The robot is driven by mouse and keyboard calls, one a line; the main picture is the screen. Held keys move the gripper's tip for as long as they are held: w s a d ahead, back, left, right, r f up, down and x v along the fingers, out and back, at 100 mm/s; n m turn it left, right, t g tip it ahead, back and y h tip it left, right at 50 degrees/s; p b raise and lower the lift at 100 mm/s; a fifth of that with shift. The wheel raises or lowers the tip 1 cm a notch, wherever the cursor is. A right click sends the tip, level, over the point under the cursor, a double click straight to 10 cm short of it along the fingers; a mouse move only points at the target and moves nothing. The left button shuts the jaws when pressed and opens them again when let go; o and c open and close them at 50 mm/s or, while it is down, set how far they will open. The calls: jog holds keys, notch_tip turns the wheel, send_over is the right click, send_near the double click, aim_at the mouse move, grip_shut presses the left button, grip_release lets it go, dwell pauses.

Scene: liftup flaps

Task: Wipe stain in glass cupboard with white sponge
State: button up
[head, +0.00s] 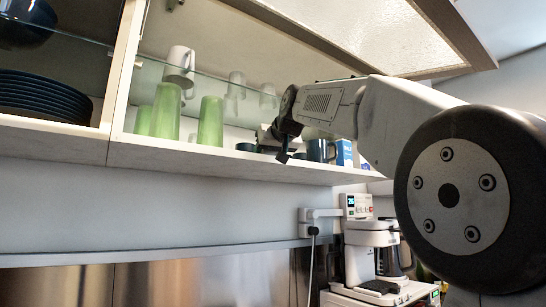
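The glass cupboard (200,155) is open, with its frosted glass flap (370,28) raised above my arm. My gripper (277,148) is at the cupboard's front opening, just above the bottom board and right of the green glasses. It is seen from the side and small, so I cannot tell whether its fingers are open or shut. A pale patch beside the gripper may be part of it or the white sponge; I cannot tell. I cannot make out a stain on the bottom board, and my gripper and arm hide part of the inside.
Green glasses (210,121) stand left of my gripper. A white mug (180,66) and clear glasses stand on the glass shelf (225,82). A dark mug (318,150) and a blue-white box (344,153) are to the right. A coffee machine (371,252) stands below.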

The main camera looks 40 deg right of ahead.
jog(key=shift+a+f, duration=0.1)
jog(key=shift+a, duration=2.65)
jog(key=shift+r, duration=3.05)
notch_tip(320, 180, up, 3)
jog(key=shift+r, duration=0.1)
jog(key=shift+s, duration=0.1)
